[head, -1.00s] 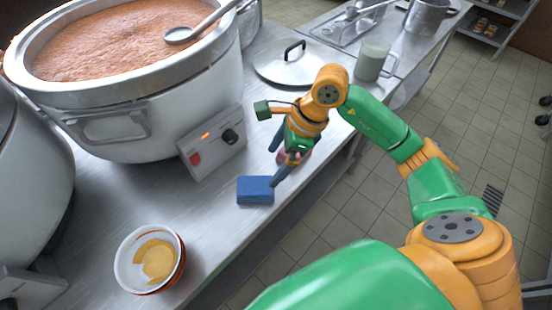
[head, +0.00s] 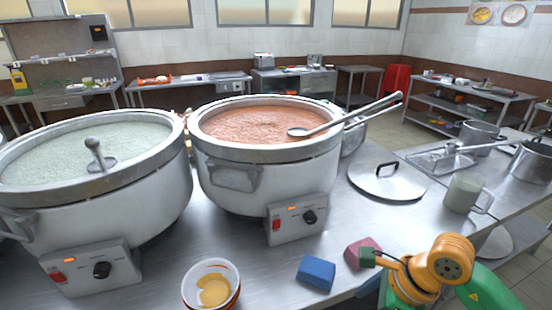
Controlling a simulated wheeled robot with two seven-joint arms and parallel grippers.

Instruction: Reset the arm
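My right arm comes in at the lower right, with its orange wrist joint (head: 447,262) and green links in the head view. Its gripper (head: 385,297) points down at the bottom edge, beside a pink block, and its fingers are mostly cut off, so their opening does not show. The pink block (head: 358,250) lies on the steel counter (head: 240,240), partly behind a small green part of my wrist. A blue block (head: 316,272) lies to its left, apart from the gripper. My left arm and gripper are not in view.
A stockpot of reddish congee (head: 265,165) with a ladle stands behind the blocks. A pale green congee pot (head: 100,200) is at the left. A bowl (head: 211,287) is at the front. A lid (head: 387,184) and mug (head: 463,192) lie behind my arm.

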